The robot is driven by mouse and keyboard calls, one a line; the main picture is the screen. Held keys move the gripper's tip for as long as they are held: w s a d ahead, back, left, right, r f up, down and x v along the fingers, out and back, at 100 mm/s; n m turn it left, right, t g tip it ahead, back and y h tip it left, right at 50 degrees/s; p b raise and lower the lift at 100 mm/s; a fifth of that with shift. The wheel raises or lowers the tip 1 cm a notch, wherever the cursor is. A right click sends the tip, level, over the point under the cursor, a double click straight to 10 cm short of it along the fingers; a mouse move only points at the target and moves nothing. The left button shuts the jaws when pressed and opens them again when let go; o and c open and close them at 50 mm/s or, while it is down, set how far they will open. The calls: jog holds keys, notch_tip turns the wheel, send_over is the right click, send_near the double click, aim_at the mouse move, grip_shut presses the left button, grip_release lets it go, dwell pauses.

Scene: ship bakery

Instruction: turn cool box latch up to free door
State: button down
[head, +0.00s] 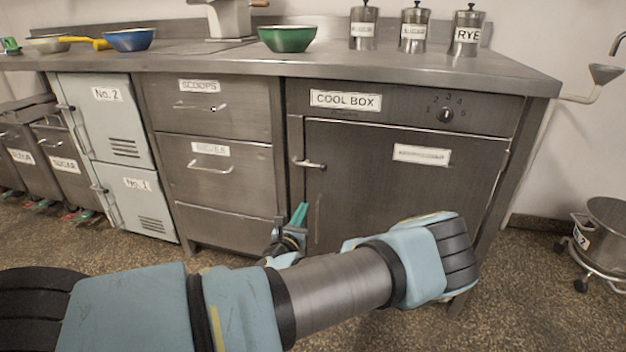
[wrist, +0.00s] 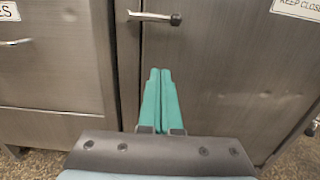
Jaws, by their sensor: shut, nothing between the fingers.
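The cool box door (head: 395,190) is a grey metal panel below the label "COOL BOX", and it is closed. Its latch (head: 309,163) is a small metal handle lying roughly level at the door's upper left edge. The latch also shows in the wrist view (wrist: 153,16), near the top. My gripper (head: 300,212) is below the latch, in front of the door's left edge. Its green fingers (wrist: 160,95) are together with nothing between them. They point up toward the latch, and in the wrist view a gap shows between their tips and the latch.
A numbered dial (head: 445,115) sits on the panel above the door. Drawers labelled "SCOOPS" (head: 206,107) are to the left. A green bowl (head: 287,38) and several canisters stand on the counter (head: 400,72). A wheeled pot (head: 605,225) stands at the right.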

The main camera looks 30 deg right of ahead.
aim_at(309, 164)
jog(key=shift+w, duration=0.1)
jog(key=r+x, duration=0.1)
jog(key=x, duration=0.6)
jog(key=r+x, duration=0.1)
jog(key=x, duration=0.2)
jog(key=shift+w+d+r, duration=0.1)
jog(key=shift+w+r, duration=0.05)
jog(key=shift+r, duration=0.15)
jog(key=shift+w+d+r, duration=0.1)
jog(key=shift+r, duration=0.55)
jog(key=shift+d+r+n, duration=0.1)
jog(key=shift+r+n, duration=0.1)
jog(key=shift+n, duration=0.6)
